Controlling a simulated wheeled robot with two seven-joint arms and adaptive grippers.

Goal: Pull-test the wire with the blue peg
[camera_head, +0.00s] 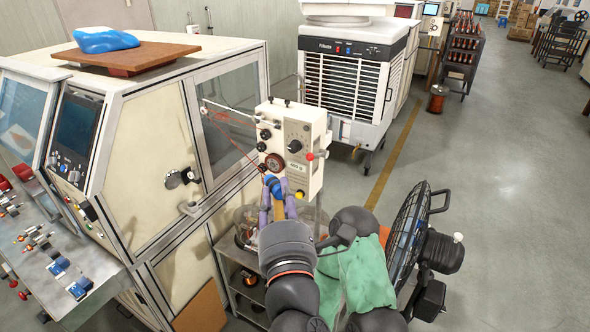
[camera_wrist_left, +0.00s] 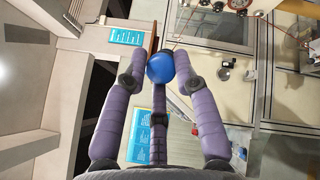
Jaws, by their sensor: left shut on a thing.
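My left gripper (camera_head: 277,198) has purple fingers and is shut on the blue peg (camera_head: 272,184), at the lower front of the cream tensioner box (camera_head: 304,133). In the left wrist view, the peg's round blue end (camera_wrist_left: 160,67) sits between the fingers (camera_wrist_left: 163,84). Thin reddish wire (camera_head: 232,116) runs by the guide arm at the box's upper left. Whether the wire touches the peg is too small to tell. My right gripper is not in view.
A large cream machine cabinet (camera_head: 150,150) stands close on the left. A black fan (camera_head: 408,225) and a green cloth (camera_head: 365,272) are at the right of my arm. A white cooler (camera_head: 350,85) stands behind the box.

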